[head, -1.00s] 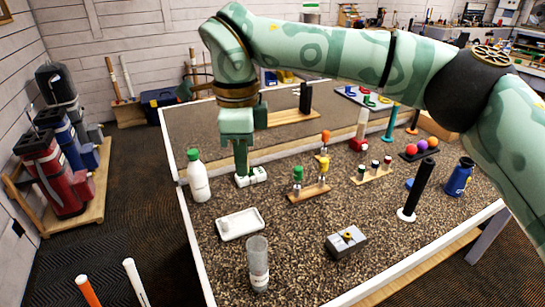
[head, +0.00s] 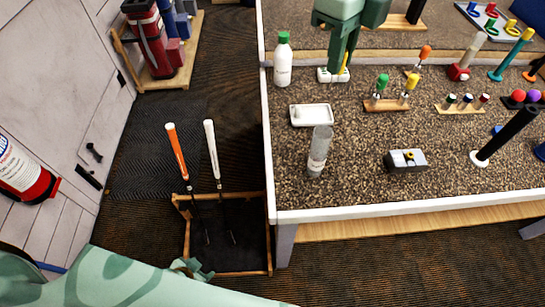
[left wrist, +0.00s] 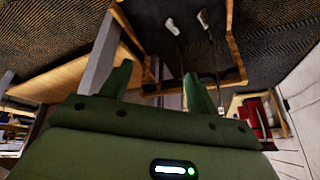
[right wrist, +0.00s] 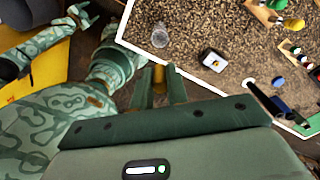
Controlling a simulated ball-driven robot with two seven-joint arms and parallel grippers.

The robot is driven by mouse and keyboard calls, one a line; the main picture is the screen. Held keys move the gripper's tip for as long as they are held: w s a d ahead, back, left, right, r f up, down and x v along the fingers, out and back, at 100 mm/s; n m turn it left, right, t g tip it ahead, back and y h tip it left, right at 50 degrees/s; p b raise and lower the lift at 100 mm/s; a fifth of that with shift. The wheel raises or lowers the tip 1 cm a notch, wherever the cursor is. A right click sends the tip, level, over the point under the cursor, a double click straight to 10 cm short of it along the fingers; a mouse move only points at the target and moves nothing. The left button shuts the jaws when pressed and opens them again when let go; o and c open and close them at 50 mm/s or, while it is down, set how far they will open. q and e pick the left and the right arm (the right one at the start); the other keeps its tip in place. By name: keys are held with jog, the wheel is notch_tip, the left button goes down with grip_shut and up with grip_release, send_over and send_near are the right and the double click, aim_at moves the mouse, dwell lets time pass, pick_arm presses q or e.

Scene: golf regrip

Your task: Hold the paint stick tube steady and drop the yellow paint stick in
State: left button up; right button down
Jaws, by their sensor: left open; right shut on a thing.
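The paint stick tube, a clear grey cylinder (head: 319,151), stands upright on the speckled bench top near its front left. It also shows in the right wrist view (right wrist: 160,36). My right gripper (head: 341,66) is at the small white block (head: 326,76) behind the tube. It is shut on the yellow paint stick (head: 346,70), whose yellow shows between the fingers in the right wrist view (right wrist: 158,76). I cannot tell whether the stick is clear of the block. My left gripper (head: 193,268) is low at the left, off the bench; its fingers are apart and empty in the left wrist view (left wrist: 157,80).
A white tray (head: 311,107) lies behind the tube, and a white bottle with a green cap (head: 283,64) stands farther back. A grey block (head: 406,160) sits to the right. A wooden rack (head: 228,203) holding clubs stands on the floor left of the bench.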

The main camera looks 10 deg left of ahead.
aim_at(313, 146)
pick_arm(q)
jog(key=w+r+t+h, duration=0.1)
jog(key=w+r+t, duration=0.1)
jog(key=w+r, duration=0.45)
jog(key=w+r+t+h, duration=0.15)
jog(key=w+r, duration=0.25)
jog(key=w, duration=0.6)
jog(key=w+d+r+m+t+h, duration=0.15)
jog(key=w+r, duration=0.25)
jog(key=r, duration=0.4)
jog(key=w+d+r+t+h, duration=0.1)
jog(key=w+d+r+t, duration=0.15)
jog(key=w+r, duration=0.35)
jog(key=s+d+r+m+g+h, duration=0.15)
jog(key=s+d+r+h, duration=0.25)
jog(key=d+r, duration=0.45)
jog(key=s+d+r+m+h, duration=0.35)
jog(key=d+r, duration=0.35)
jog(key=r, duration=0.3)
jog(key=shift+h, duration=0.25)
jog(key=x, duration=1.1)
jog(key=shift+d, duration=0.2)
